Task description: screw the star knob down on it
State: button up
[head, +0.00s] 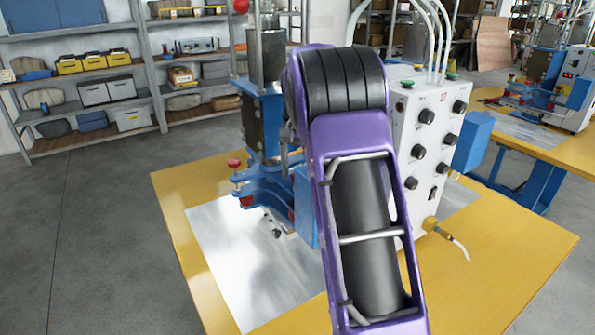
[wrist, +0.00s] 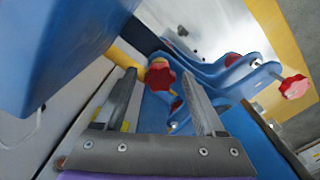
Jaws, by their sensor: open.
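In the wrist view, my gripper (wrist: 158,73) is open, with its two grey fingers spread apart. A red star knob (wrist: 160,76) shows between the fingertips. I cannot tell whether the fingers touch it or how far down it sits. A second red star knob (wrist: 294,87) stands on the end of a blue arm (wrist: 235,78) at the right, clear of the fingers. The blue welding machine (head: 265,187) carries a red knob (head: 234,163) on its left in the head view. My purple arm hides my gripper and part of the machine there.
A white control box (head: 428,125) with black dials stands on the yellow table (head: 500,245), right of my arm. A bare metal sheet (head: 245,265) covers the table's front left. A large blue block (wrist: 60,45) fills the wrist view's upper left. Shelves stand behind.

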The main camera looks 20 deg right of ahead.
jog(key=n, duration=0.8)
